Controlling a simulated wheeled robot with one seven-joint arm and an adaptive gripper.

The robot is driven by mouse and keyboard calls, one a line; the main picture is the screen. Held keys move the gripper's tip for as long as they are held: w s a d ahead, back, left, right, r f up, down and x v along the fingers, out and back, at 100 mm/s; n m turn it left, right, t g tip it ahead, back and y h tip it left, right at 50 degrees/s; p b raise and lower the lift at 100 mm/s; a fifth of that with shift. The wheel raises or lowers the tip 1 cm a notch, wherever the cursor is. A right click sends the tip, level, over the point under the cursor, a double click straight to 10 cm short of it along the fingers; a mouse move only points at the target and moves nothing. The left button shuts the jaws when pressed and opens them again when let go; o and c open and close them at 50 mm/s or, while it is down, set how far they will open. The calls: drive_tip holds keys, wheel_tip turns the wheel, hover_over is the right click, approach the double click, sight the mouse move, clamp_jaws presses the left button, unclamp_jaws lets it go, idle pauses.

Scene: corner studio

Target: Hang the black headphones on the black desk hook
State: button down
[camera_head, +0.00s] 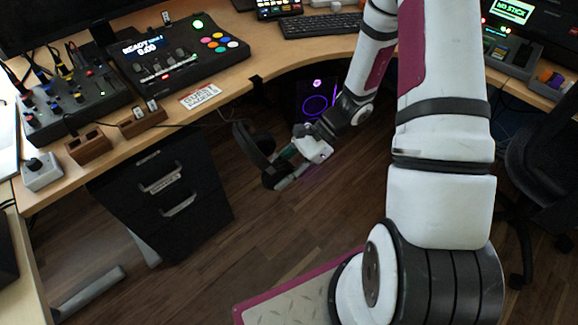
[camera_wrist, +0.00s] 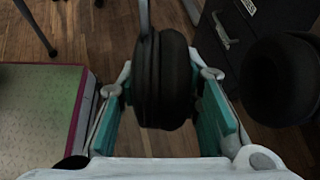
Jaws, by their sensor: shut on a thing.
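The black headphones (camera_head: 254,146) are in my gripper (camera_head: 288,170), off the floor and in front of the curved desk's edge. In the wrist view, one round ear cup (camera_wrist: 165,80) sits between the two teal-lined fingers. The other ear cup (camera_wrist: 283,82) hangs free at the right. In the head view, the headband rises up and left of my gripper. A small black piece at the desk edge (camera_head: 256,81), which looks like the desk hook, is above the headphones and apart from them. Its exact shape is hard to make out.
A black drawer cabinet (camera_head: 165,195) stands under the desk, left of the headphones. The wooden desk (camera_head: 235,80) carries a controller with coloured buttons (camera_head: 180,55), a mixer (camera_head: 70,100) and a keyboard (camera_head: 318,25). A dark chair (camera_head: 545,165) is at the right. Floor below my gripper is clear.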

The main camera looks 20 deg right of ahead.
drive_tip(key=w+d+f+m+t+y+b, duration=0.1)
drive_tip(key=w+d+f+m+t+b, duration=0.4)
drive_tip(key=w+f+m+t, duration=0.5)
drive_tip(key=w+a+n+t+b, duration=0.1)
drive_tip(key=w+a+b, duration=0.1)
drive_tip(key=w, duration=0.7)
drive_tip(key=shift+a+r, duration=0.2)
idle(1.0)
drive_tip(key=shift+s, duration=0.1)
idle(0.5)
drive_tip(key=c, duration=1.1)
unclamp_jaws()
drive_tip(key=shift+f, duration=0.1)
drive_tip(key=shift+o, duration=0.2)
